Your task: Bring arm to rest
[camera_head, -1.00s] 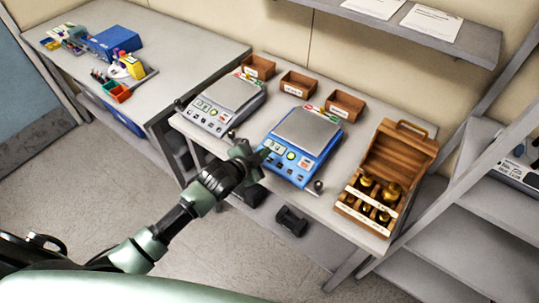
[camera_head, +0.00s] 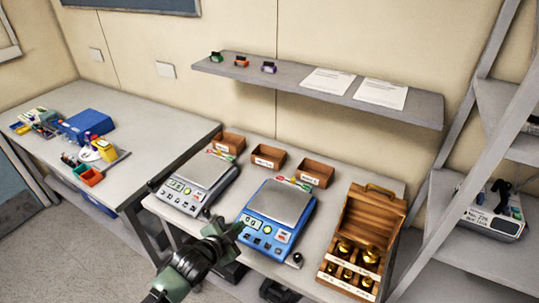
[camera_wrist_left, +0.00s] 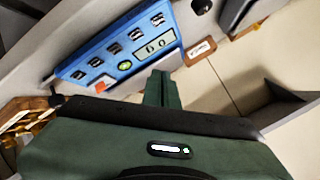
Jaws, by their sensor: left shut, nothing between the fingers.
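My left gripper (camera_head: 226,230) is in front of the table, near the front left corner of a blue scale (camera_head: 277,220) with a grey top plate. Its fingers are shut and hold nothing. In the left wrist view, the shut green fingers (camera_wrist_left: 158,88) point toward the blue scale's button panel (camera_wrist_left: 118,52). I cannot tell whether the fingertips touch the scale. My right gripper is in neither view.
A white scale (camera_head: 196,183) stands left of the blue one. A wooden box of brass weights (camera_head: 361,237) stands at the right. Three small brown bins (camera_head: 268,156) line the back. A shelf (camera_head: 250,75) hangs above. A side table (camera_head: 160,130) is at left, a rack (camera_head: 470,225) at right.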

